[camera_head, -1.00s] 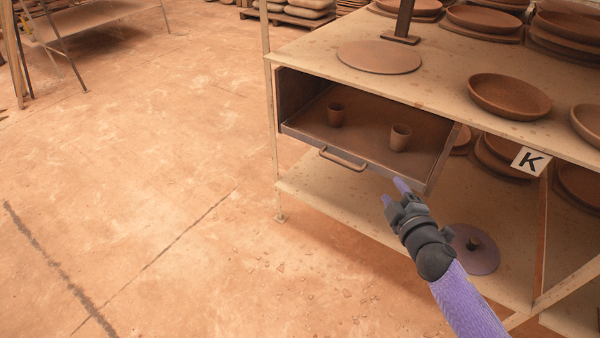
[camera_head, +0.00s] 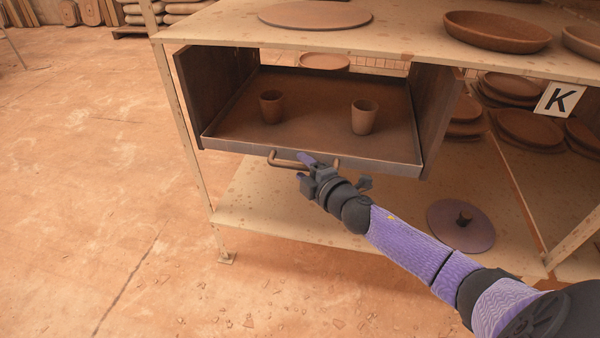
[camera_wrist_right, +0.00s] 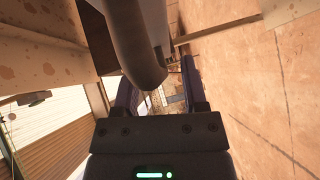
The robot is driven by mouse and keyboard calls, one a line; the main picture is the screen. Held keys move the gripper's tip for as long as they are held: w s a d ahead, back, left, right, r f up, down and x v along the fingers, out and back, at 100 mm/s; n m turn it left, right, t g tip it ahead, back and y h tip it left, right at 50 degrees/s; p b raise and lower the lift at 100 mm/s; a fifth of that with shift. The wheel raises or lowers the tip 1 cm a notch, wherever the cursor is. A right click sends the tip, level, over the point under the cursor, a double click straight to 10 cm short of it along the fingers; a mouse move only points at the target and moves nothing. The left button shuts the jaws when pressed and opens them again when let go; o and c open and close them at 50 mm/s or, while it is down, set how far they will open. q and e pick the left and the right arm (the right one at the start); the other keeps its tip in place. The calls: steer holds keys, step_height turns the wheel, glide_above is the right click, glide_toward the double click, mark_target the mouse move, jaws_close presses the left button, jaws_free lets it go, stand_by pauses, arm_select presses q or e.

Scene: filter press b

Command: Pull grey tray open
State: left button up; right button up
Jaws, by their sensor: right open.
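The grey tray (camera_head: 310,150) sits in a dark box under the table top, with two clay cups (camera_head: 364,117) in it. Its bent bar handle (camera_head: 285,160) runs along the front face. My right gripper (camera_head: 306,168) is open at the middle of the handle. In the right wrist view the handle (camera_wrist_right: 146,70) shows large and close, between the open fingers (camera_wrist_right: 160,90) or just in front of them; I cannot tell whether they touch it. My left gripper is not in view.
The table top (camera_head: 380,40) overhangs the tray and bears clay dishes. A lower shelf (camera_head: 270,205) holds a round lid (camera_head: 462,226) at right. A thin leg (camera_head: 185,140) stands left of the tray. The floor at left is clear.

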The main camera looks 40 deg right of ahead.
steer(key=shift+w, duration=0.35)
jaws_close()
stand_by(0.8)
stand_by(0.4)
